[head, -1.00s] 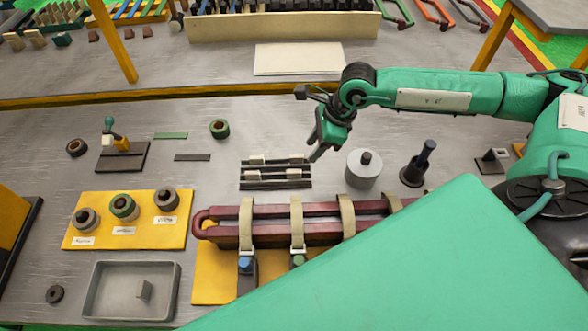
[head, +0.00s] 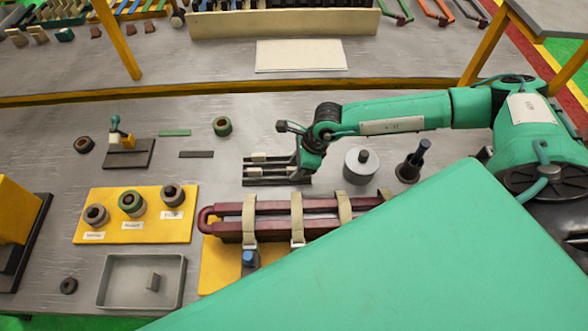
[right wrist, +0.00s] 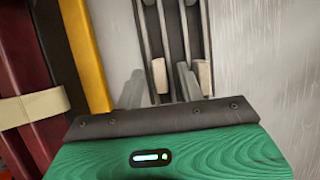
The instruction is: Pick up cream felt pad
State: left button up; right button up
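Small cream felt pads sit on a dark slatted rack (head: 262,182) in the middle of the table. One cream felt pad (head: 258,157) shows at the rack's left end in the head view. My right gripper (head: 304,172) is over the rack's right end and hides the pads there. In the right wrist view, my right gripper's two grey fingers (right wrist: 160,88) are apart. One cream pad (right wrist: 159,76) appears between them, and another (right wrist: 203,76) lies just right of the right finger. I cannot tell the height gap to the pad. My left gripper is not in view.
A maroon coil (head: 270,208) with cream straps lies just in front of the rack. A grey cylinder (head: 361,166) and a dark peg stand (head: 412,160) are to the right. A yellow board (head: 135,235) with rings and a grey tray (head: 142,280) are to the left.

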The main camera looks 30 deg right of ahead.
grip_shut()
jog(key=shift+r, duration=0.15)
